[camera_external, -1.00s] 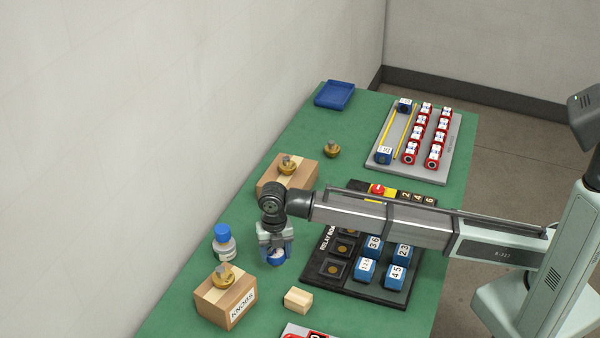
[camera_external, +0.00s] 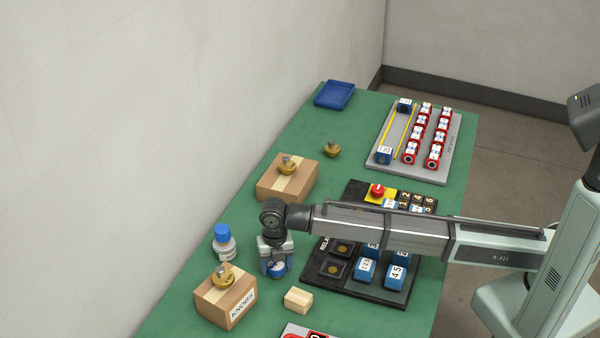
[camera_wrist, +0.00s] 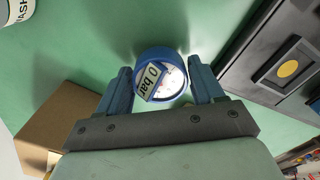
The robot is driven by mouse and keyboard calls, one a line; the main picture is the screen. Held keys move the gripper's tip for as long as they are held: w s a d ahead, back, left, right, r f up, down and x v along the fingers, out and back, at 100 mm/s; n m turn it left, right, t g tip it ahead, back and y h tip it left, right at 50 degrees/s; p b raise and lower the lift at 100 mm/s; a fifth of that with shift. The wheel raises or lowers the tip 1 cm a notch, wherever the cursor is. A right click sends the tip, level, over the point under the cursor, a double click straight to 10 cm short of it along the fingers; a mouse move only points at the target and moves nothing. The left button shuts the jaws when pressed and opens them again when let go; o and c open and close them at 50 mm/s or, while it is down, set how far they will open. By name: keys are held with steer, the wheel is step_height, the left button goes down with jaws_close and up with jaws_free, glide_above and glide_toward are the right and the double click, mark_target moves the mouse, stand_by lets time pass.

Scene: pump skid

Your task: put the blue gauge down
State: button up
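The blue gauge (camera_wrist: 145,57) has a round blue rim, a white face and a tag reading "0 bar". I cannot tell whether the gauge's underside touches the table.
The KNOBS box (camera_external: 216,310), a wooden block (camera_external: 298,300) and a blue-capped bottle (camera_external: 224,249) stand close by. The black relay board (camera_external: 375,291) with blue relays is to the right. A second cardboard box (camera_external: 268,190) is behind.

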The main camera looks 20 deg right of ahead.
mark_target(276, 264)
steer(key=o, duration=0.3)
step_height(276, 264, up, 12)
steer(key=shift+r, duration=0.2)
stand_by(0.6)
